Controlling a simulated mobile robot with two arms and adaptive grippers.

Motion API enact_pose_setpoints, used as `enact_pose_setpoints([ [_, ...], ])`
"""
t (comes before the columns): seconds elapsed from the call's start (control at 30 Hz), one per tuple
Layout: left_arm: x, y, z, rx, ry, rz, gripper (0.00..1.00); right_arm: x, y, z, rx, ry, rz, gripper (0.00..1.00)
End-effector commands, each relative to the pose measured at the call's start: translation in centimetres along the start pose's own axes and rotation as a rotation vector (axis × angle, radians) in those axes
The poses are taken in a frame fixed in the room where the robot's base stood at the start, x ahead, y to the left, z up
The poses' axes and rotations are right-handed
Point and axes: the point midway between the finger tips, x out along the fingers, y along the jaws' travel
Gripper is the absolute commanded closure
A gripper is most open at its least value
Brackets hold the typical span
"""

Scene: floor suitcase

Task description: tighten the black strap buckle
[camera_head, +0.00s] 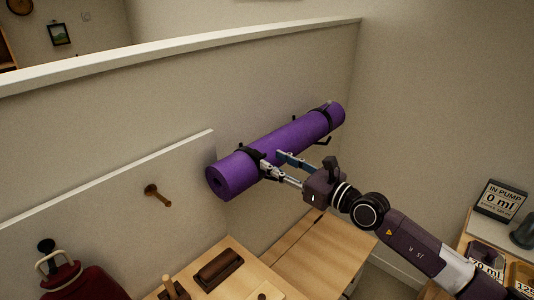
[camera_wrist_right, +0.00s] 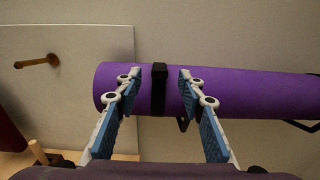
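A purple rolled mat (camera_head: 236,178) hangs along the wall, held by black straps; it also shows in the wrist view (camera_wrist_right: 245,93). The black strap buckle (camera_wrist_right: 159,72) sits on the near part of the roll, with its strap (camera_wrist_right: 158,102) running down the roll. My right gripper (camera_head: 270,163) is open at the roll. In the wrist view, the fingers (camera_wrist_right: 160,84) stand either side of the buckle, with visible purple gaps on both sides. The second strap (camera_head: 326,110) is near the roll's far end. My left gripper is in neither view.
A wooden peg (camera_head: 157,194) sticks out of the pale board left of the roll. Wooden furniture (camera_head: 320,255) stands below, holding a dark brown block (camera_head: 217,270). A dark red bag (camera_head: 80,283) is at lower left. Signs (camera_head: 500,201) stand on the right.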

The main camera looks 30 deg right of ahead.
Motion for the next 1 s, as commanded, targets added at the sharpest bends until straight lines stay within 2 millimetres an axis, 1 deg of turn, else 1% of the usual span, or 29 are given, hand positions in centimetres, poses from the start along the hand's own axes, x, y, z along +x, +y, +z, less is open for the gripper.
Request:
enact_pose_setpoints([
  [0.03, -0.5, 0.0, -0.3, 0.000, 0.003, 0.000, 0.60, 0.7, 0.0, 0.4, 0.000, -0.003, 0.000, 0.64],
  [0.1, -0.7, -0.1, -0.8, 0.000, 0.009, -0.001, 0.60, 1.4, 0.0, 0.3, 0.000, -0.002, 0.000, 0.64],
  [0.3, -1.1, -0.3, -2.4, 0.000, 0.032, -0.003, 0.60, 3.0, 0.0, 0.1, 0.000, -0.001, 0.000, 0.64],
  [0.43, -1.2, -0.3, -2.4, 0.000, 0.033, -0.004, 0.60, 3.4, 0.0, 0.1, 0.000, 0.000, 0.000, 0.64],
  [0.7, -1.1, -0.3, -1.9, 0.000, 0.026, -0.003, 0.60, 3.5, 0.0, 0.0, 0.000, 0.001, 0.001, 0.64],
  [0.77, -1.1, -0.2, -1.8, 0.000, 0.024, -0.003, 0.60, 3.5, 0.0, 0.0, 0.000, 0.001, 0.001, 0.69],
  [1.0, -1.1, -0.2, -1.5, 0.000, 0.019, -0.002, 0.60, 3.5, 0.0, 0.0, 0.001, 0.001, 0.001, 0.96],
])
